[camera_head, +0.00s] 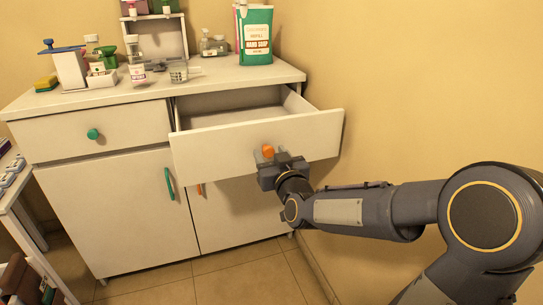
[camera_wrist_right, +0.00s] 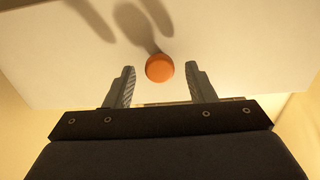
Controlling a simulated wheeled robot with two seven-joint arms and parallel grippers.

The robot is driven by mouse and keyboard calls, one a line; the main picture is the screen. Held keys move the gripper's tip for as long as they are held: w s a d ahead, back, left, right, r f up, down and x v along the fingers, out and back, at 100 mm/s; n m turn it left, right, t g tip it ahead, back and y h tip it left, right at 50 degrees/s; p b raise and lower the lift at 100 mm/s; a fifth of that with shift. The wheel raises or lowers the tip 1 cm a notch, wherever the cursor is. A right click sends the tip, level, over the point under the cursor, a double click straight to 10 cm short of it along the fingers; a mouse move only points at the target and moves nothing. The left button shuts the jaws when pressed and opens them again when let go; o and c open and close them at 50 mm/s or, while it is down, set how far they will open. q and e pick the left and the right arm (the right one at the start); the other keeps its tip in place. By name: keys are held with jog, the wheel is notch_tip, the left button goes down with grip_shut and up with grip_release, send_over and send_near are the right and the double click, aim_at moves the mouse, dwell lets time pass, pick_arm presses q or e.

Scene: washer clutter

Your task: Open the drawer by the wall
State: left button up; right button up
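The drawer by the wall (camera_head: 225,145) is the right-hand drawer of a white cabinet, and it stands pulled well out, its inside showing empty where visible. Its round orange knob (camera_head: 267,151) is on the front panel. My right gripper (camera_head: 279,163) is at the knob. In the right wrist view the knob (camera_wrist_right: 160,68) sits between the two fingertips, with a gap on each side, so my right gripper (camera_wrist_right: 160,82) is open and not touching it. My left gripper is not in view.
The left drawer, with a green knob (camera_head: 93,134), is shut, as are the cabinet doors (camera_head: 110,215) below. Bottles and a green hand soap pack (camera_head: 255,35) stand on the cabinet top (camera_head: 210,75). The yellow wall (camera_head: 400,80) is close on the right.

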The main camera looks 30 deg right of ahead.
jog(key=p+v, duration=0.1)
jog(key=v, duration=0.6)
jog(key=shift+s+p, duration=0.3)
jog(key=shift+s, duration=0.1)
jog(key=s+a+f+n+g+y, duration=0.1)
jog(key=s+a+f+g+y, duration=0.4)
jog(key=s, duration=0.5)
jog(key=s+a+f+g+y, duration=0.3)
jog(key=s+a+f+g, duration=0.25)
jog(key=s+a, duration=0.35)
notch_tip(320, 180, up, 32)
jog(key=s+d+g+p, duration=0.1)
jog(key=p, duration=3.1)
jog(key=shift+s, duration=0.25)
